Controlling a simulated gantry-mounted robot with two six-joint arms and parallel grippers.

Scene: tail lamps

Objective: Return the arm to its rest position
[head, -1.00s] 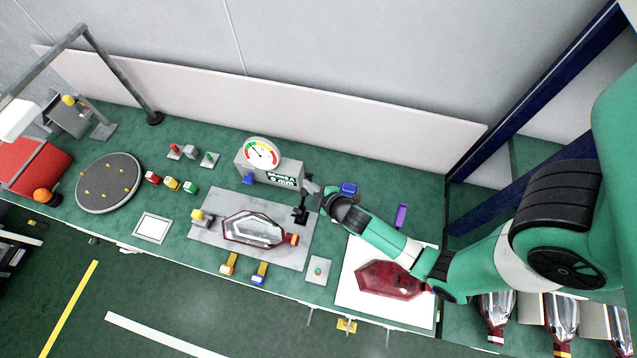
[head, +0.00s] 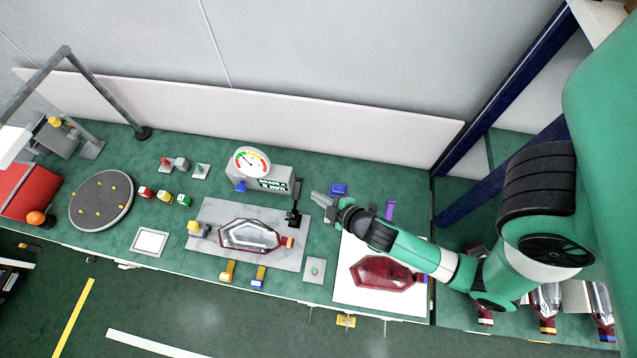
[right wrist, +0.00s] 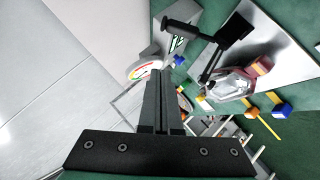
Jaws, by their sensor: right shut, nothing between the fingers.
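My right arm (head: 425,256) is green and white and reaches in from the right over the bench. Its gripper (head: 318,198) is shut and empty, to the right of the gauge box and above the bench. In the right wrist view the shut fingers (right wrist: 160,100) point toward the gauge. A clear and red tail lamp (head: 248,236) lies on the grey plate (head: 210,212), left of the gripper. It also shows in the right wrist view (right wrist: 232,86). A red lamp (head: 385,272) lies on the white sheet (head: 350,293) under my right arm. My left gripper is not in view.
A gauge (head: 252,162) stands on a grey box behind the plate, with a black clamp (head: 293,217) beside it. A blue block (head: 338,189) and a purple piece (head: 390,209) lie near the arm. A round turntable (head: 101,200) is at left. More lamps (head: 545,300) stand at right.

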